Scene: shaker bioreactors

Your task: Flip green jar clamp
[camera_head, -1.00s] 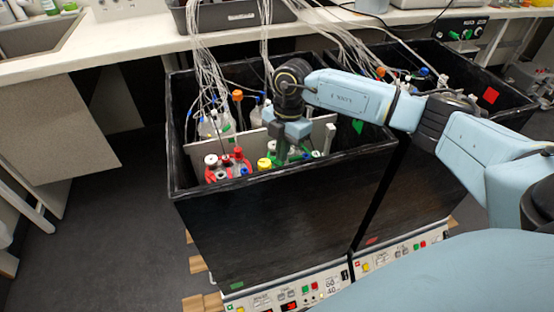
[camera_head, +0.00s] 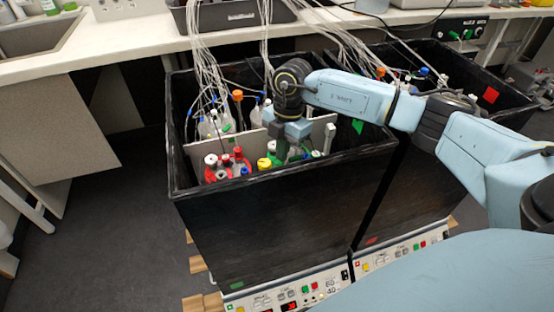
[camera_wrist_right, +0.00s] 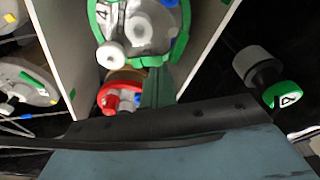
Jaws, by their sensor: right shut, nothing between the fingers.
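The green jar clamp is a green ring around a pale jar; in the right wrist view (camera_wrist_right: 184,45) it sits at top centre, beside a pale divider wall. In the head view the green jar (camera_head: 305,154) stands near the front wall of the left black box, partly hidden by my gripper. My right gripper (camera_head: 281,156) points down into this box beside the green jar and a yellow cap. Its fingers are shut and empty. In the right wrist view a grey knob with a green disc marked 4 (camera_wrist_right: 288,95) shows at right. My left gripper is out of view.
A jar with red clamp and caps (camera_head: 228,165) stands left of the gripper; its red part also shows in the wrist view (camera_wrist_right: 120,92). The black box (camera_head: 270,220) has high walls. Cables hang behind. A second black box (camera_head: 470,70) stands at right.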

